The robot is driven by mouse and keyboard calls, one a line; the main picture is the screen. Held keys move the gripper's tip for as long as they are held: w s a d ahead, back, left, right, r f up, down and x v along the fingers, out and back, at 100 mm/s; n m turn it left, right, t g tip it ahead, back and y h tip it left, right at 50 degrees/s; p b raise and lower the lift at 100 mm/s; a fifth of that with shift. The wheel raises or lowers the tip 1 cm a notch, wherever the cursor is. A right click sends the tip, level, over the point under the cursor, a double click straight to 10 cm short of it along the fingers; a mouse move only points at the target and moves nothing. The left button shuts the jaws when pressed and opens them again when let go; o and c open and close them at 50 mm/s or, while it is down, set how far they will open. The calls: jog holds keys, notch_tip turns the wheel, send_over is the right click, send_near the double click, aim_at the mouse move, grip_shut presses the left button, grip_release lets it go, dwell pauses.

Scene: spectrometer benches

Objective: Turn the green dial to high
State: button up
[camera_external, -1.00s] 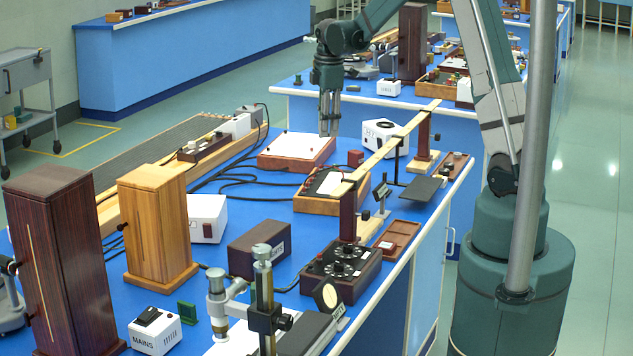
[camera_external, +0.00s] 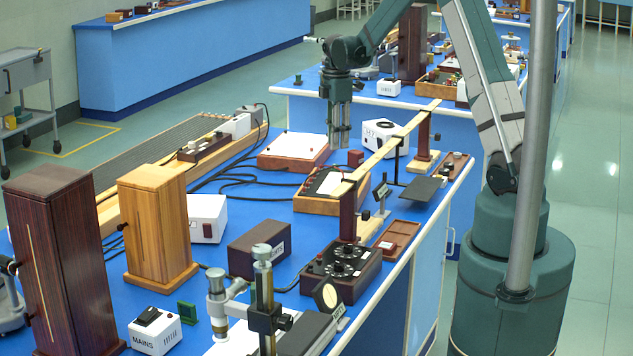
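I cannot make out a green dial in this view. A dark control box (camera_external: 367,286) with black, white-marked dials (camera_external: 344,260) stands near the front right of the blue bench. A white box with a round dark feature (camera_external: 381,136) stands farther back, just right of my gripper. My gripper (camera_external: 341,145) points down above the bench, beside the white sloped panel on a red-brown base (camera_external: 296,148). Its fingers look close together, and I cannot tell whether there is a gap. Nothing is visible in it.
A long wooden strip (camera_external: 395,141) spans two dark posts to the right of and in front of my gripper. A wooden-framed meter (camera_external: 318,198) lies below it. Tall wooden cabinets (camera_external: 158,222) stand at the left.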

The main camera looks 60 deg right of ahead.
aim_at(334, 168)
jog(key=shift+f, duration=3.8)
grip_shut()
